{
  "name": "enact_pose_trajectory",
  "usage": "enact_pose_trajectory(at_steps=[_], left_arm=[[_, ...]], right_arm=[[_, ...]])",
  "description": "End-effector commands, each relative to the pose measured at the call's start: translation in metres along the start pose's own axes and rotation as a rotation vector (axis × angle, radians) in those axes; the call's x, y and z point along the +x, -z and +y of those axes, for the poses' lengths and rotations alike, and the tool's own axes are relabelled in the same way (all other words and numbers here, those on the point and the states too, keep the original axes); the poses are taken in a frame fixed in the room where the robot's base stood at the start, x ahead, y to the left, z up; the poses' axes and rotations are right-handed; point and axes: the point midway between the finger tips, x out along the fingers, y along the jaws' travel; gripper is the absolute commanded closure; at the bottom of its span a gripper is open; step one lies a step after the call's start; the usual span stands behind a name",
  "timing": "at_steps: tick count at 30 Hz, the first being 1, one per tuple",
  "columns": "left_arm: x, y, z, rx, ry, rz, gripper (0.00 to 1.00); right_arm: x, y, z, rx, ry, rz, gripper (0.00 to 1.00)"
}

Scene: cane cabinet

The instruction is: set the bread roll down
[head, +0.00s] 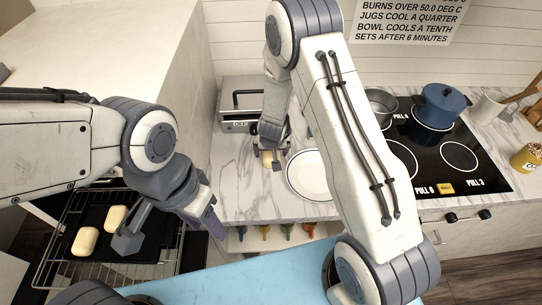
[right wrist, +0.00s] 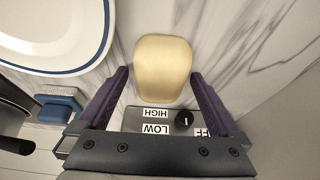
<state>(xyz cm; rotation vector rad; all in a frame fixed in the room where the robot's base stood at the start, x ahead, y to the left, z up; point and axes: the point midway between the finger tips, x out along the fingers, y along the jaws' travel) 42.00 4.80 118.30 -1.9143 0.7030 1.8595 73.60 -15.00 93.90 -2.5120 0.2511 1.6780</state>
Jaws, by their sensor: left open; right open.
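A pale bread roll (right wrist: 162,68) lies on the marble counter, between the spread purple fingers of my right gripper (right wrist: 160,95) in the right wrist view. Gaps show at both sides of the roll. In the head view the same roll (head: 267,158) is small and partly hidden by my right gripper (head: 268,152). My left gripper (head: 172,230) is open and empty above the oven rack. Two more rolls, one upper (head: 116,219) and one lower (head: 85,241), lie on a dark tray (head: 95,217) to its left.
A white plate (head: 308,173) with a blue rim is just right of the counter roll. A metal appliance (head: 240,97) with a dial stands behind. The hob (head: 437,150) carries a blue pot (head: 440,103) and a grey pan (head: 380,104). The counter left of the roll is clear.

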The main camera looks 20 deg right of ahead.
Motion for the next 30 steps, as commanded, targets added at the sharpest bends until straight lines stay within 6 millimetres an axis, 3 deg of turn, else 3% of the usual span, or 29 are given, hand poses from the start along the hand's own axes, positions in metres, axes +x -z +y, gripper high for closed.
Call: enact_pose_trajectory(at_steps=[2, 6, 9, 19, 26, 30], left_arm=[[0.0, 0.0, 0.0, 0.0, 0.0, 0.0, 0.5], [0.0, 0.0, 0.0, 0.0, 0.0, 0.0, 0.5], [0.0, 0.0, 0.0, 0.0, 0.0, 0.0, 0.5], [-0.004, 0.0, 0.0, 0.001, 0.0, 0.0, 0.5], [-0.027, 0.001, 0.002, 0.004, 0.0, 0.0, 0.5], [-0.011, 0.001, 0.001, 0.003, 0.0, 0.0, 0.5]], right_arm=[[0.0, 0.0, 0.0, 0.0, 0.0, 0.0, 0.04], [-0.001, 0.0, 0.0, 0.0, 0.0, 0.0, 0.57], [-0.001, 0.0, 0.0, 0.0, 0.0, 0.0, 0.89], [-0.008, 0.003, 0.0, 0.0, 0.001, 0.001, 0.89], [-0.042, 0.018, 0.0, 0.001, 0.001, 0.002, 0.89], [-0.052, 0.016, 0.027, 0.007, -0.001, 0.003, 0.89]])
